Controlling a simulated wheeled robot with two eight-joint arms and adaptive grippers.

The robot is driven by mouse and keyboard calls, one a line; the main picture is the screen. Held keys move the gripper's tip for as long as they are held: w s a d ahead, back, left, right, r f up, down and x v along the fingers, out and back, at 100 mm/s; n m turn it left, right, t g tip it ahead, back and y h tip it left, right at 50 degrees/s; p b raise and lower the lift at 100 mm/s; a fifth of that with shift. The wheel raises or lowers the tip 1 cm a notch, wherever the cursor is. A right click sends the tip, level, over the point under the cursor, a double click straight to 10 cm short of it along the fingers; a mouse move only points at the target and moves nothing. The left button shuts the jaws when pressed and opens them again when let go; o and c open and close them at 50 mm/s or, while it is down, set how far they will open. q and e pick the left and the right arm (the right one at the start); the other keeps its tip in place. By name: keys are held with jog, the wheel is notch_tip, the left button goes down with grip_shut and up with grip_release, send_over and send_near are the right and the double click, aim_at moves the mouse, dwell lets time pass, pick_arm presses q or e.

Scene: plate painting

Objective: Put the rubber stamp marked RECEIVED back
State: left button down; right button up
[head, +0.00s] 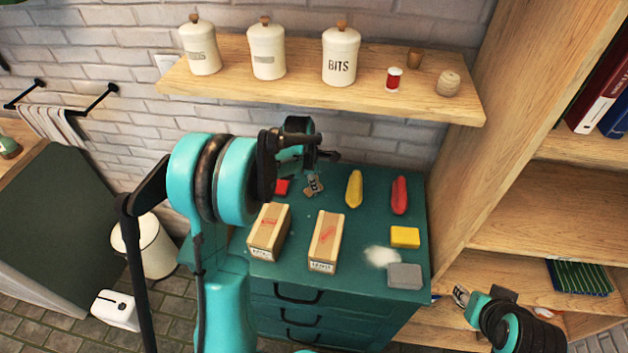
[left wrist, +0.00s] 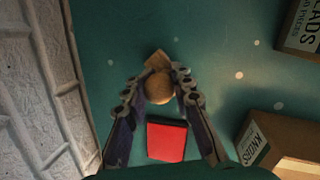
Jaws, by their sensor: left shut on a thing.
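A wooden stamp with a round knob (left wrist: 159,87) and a block base (left wrist: 157,60) is between the fingers of my left gripper (left wrist: 154,84) in the left wrist view. The left gripper (head: 313,185) is shut on the knob, over the back left of the green cabinet top (head: 335,185). No lettering on the stamp can be read. A red pad (left wrist: 167,141) lies beside it; the pad also shows in the head view (head: 282,187), partly behind my arm. My right gripper (head: 461,296) is at the lower right, clear of the cabinet top; its opening cannot be made out.
Two labelled boxes (head: 268,232) (head: 326,240) stand in front of the left gripper. A yellow item (head: 354,189), a red item (head: 400,195), a yellow block (head: 405,237) and a grey block (head: 404,276) lie rightward. A wall shelf (head: 300,88) holds canisters above.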

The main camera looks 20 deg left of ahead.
pick_arm(q)
jog(key=c, duration=1.2)
grip_release()
jog(key=v, duration=0.7)
jog(key=shift+r, duration=0.2)
jog(key=shift+s+f, duration=0.1)
